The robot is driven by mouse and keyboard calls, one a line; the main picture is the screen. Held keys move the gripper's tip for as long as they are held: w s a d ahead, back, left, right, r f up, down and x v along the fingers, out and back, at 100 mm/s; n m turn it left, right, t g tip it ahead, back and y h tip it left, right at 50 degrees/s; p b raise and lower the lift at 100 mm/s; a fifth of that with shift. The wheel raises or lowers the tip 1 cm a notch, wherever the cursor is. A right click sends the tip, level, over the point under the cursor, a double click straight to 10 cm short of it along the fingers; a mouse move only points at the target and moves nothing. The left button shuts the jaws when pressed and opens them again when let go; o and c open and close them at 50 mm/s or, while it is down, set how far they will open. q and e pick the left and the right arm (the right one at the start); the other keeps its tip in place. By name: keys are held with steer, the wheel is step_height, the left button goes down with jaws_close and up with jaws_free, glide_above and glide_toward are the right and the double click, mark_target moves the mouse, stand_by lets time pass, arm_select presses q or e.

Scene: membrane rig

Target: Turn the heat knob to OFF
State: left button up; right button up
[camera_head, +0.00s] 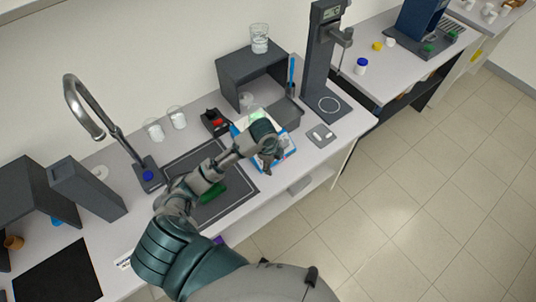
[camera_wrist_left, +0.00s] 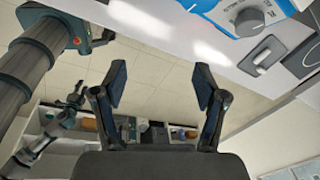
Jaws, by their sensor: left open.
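The heat knob (camera_wrist_left: 250,20) is a round grey dial on the white front of a blue-and-white hotplate unit (camera_wrist_left: 208,4), at the top right of the left wrist view. Small lettering beside the knob is too small to read surely. In the head view the hotplate unit (camera_head: 286,143) stands on the bench, partly covered by my left arm. My left gripper (camera_head: 272,164) is over its front edge and hides the knob there. In the left wrist view this gripper (camera_wrist_left: 160,82) is open and empty, with its fingers apart from the knob. My right gripper is not recognisable in either view.
A small grey tray (camera_head: 322,135) with white pieces lies right of the hotplate. A red-and-black device (camera_head: 214,122), beakers (camera_head: 177,117) and a dark shelf box (camera_head: 232,68) stand behind. A dark stand (camera_head: 318,60) rises at the right. Open floor lies in front.

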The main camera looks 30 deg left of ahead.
arm_select(q)
steer(key=w+a+r+m, duration=0.3)
steer(key=w+a+r, duration=0.1)
steer(key=a+r, duration=0.4)
steer(key=shift+g+y, duration=0.3)
steer(key=f, duration=0.2)
steer(key=d+f, duration=0.1)
steer(key=f, duration=0.2)
steer(key=d+f, duration=0.1)
steer(key=f, duration=0.1)
steer(key=shift+w+f, duration=0.3)
steer(key=shift+f, duration=0.1)
steer(key=f, duration=0.7)
steer(key=shift+w+a+f, duration=0.1)
steer(key=shift+w+f, duration=0.1)
steer(key=shift+w, duration=0.2)
steer(key=shift+w+a+f, duration=0.1)
steer(key=shift+f, duration=0.3)
steer(key=shift+c, duration=0.5)
steer(key=shift+d+r, duration=0.1)
steer(key=shift+d, duration=0.1)
steer(key=c, duration=1)
arm_select(e)
steer(key=s+d+f, duration=0.1)
steer(key=s+f, duration=0.4)
steer(key=s, duration=0.4)
steer(key=shift+s+d+g, duration=0.3)
steer(key=shift+s+d, duration=0.05)
steer(key=shift+s, duration=0.05)
